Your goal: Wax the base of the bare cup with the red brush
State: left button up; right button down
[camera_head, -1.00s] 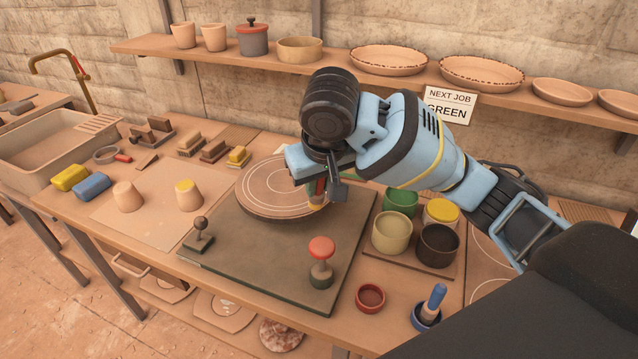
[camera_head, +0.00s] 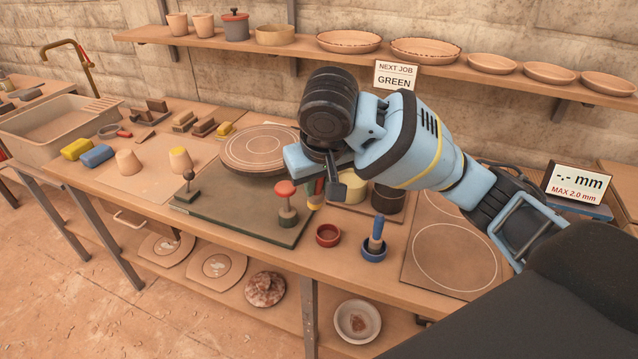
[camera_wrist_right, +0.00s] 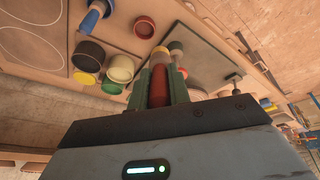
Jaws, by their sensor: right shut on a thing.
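My right gripper (camera_head: 318,186) is shut on the red brush (camera_head: 313,202), whose pale tip points down. The brush's red handle shows between the fingers in the right wrist view (camera_wrist_right: 160,85). The brush is above the bench, close to the red dish (camera_head: 328,235) and apart from it as far as I can see. The dish also shows in the wrist view (camera_wrist_right: 145,27). The bare cup (camera_head: 128,162) stands upside down on a pale board at the left. Beside it a second upturned cup (camera_head: 180,160) has yellow on its base. My left gripper is not in view.
A red-topped stamp (camera_head: 287,202) stands on the dark slab (camera_head: 240,222), left of the gripper. A blue brush (camera_head: 376,235) stands in a blue dish (camera_head: 374,252) to the right. Glaze pots are partly hidden behind my arm. A round wheel (camera_head: 245,150) lies behind the slab.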

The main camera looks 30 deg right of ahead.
jog(key=s+f, duration=0.6)
jog(key=f, duration=0.6)
jog(key=s+f, duration=0.6)
jog(key=f, duration=0.6)
jog(key=shift+s+d, duration=0.1)
